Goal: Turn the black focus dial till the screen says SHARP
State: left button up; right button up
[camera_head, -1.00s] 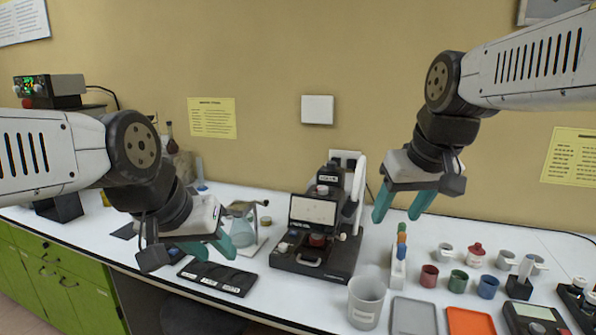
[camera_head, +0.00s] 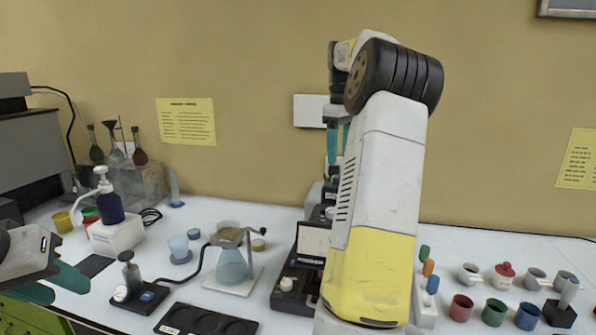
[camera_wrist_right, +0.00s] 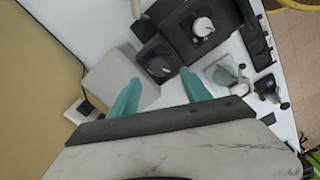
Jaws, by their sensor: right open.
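The dark instrument (camera_head: 283,297) stands on the bench, largely hidden behind my right arm. Its pale screen (camera_head: 313,240) shows in part, with no readable text. In the right wrist view, a dark round knob (camera_wrist_right: 159,66) sits on a dark block beyond my fingertips; it may be the focus dial, but I cannot be sure. My right gripper (camera_wrist_right: 163,82) is open and empty, its fingers apart and pointing toward the block. In the head view, its teal fingers (camera_head: 338,140) are above the instrument. My left gripper (camera_head: 70,291) is open and empty at the far left.
A flask stand (camera_head: 232,262) and a dark tray with round wells (camera_head: 205,322) are left of the instrument. A pump bottle (camera_head: 108,205) stands further left. Coloured cups (camera_head: 494,312) and a rack of coloured sticks (camera_head: 427,290) are at the right. A pale round-cornered part (camera_wrist_right: 107,82) lies near one finger.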

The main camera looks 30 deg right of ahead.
notch_tip(320, 180, down, 6)
jog(key=shift+f, duration=0.2)
jog(key=shift+c, duration=0.3)
grip_shut()
jog(key=shift+m, duration=3.2)
